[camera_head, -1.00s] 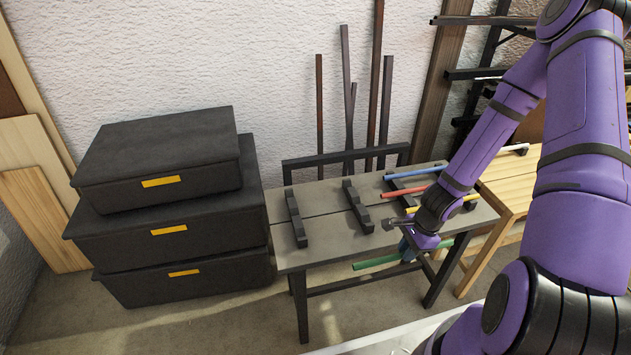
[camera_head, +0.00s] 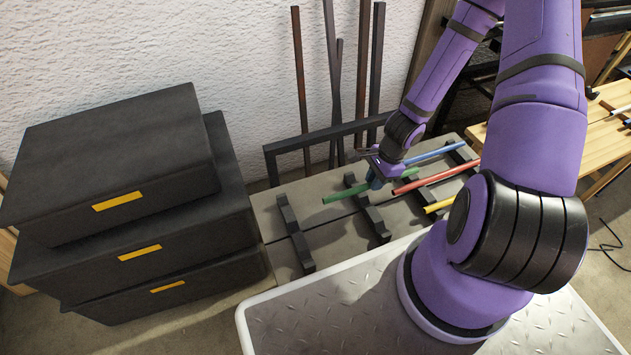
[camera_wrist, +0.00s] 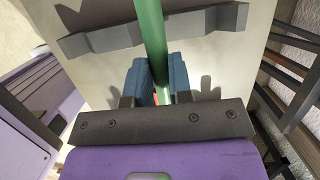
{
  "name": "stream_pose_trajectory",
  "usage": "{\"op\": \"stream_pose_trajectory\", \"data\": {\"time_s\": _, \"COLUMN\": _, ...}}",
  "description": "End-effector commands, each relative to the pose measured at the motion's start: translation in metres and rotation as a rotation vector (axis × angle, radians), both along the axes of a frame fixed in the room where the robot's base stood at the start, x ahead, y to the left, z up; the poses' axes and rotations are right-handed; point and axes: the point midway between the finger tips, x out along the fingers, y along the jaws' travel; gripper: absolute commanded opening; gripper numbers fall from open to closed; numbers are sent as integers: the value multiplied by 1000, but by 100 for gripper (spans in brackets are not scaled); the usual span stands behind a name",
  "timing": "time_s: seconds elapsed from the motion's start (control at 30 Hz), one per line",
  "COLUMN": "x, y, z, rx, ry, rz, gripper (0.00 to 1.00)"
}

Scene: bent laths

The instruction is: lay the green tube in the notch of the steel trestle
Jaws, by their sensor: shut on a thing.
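My gripper (camera_head: 376,179) is shut on the green tube (camera_head: 345,194), its blue fingers on both sides of it. In the wrist view my gripper (camera_wrist: 158,68) holds the green tube (camera_wrist: 150,28), which runs away from me across a grey notched bar. This looks like the middle dark trestle (camera_head: 370,214) on the bench. The tube's left end sticks out past that trestle in the head view. I cannot tell whether the tube touches the trestle or is above it.
A blue tube (camera_head: 437,153), a red tube (camera_head: 432,180) and a yellow tube (camera_head: 437,206) lie to the right on the bench (camera_head: 325,236). Another notched trestle (camera_head: 293,236) stands empty at left. Black boxes (camera_head: 125,215) are stacked left. Dark posts (camera_head: 300,90) lean behind.

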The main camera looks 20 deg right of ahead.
Motion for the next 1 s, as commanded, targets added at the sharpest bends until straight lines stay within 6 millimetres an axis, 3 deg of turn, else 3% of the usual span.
{"op": "stream_pose_trajectory", "data": {"time_s": 0.4, "x": 45, "y": 83, "z": -9, "rx": 1, "ry": -1, "rz": 5, "gripper": 0}}
{"op": "stream_pose_trajectory", "data": {"time_s": 0.6, "x": 63, "y": 115, "z": -12, "rx": 1, "ry": 0, "rz": 4, "gripper": 0}}
{"op": "stream_pose_trajectory", "data": {"time_s": 0.87, "x": 72, "y": 132, "z": -14, "rx": 1, "ry": -1, "rz": 2, "gripper": 0}}
{"op": "stream_pose_trajectory", "data": {"time_s": 1.0, "x": 72, "y": 133, "z": -28, "rx": 3, "ry": 4, "rz": -1, "gripper": 0}}
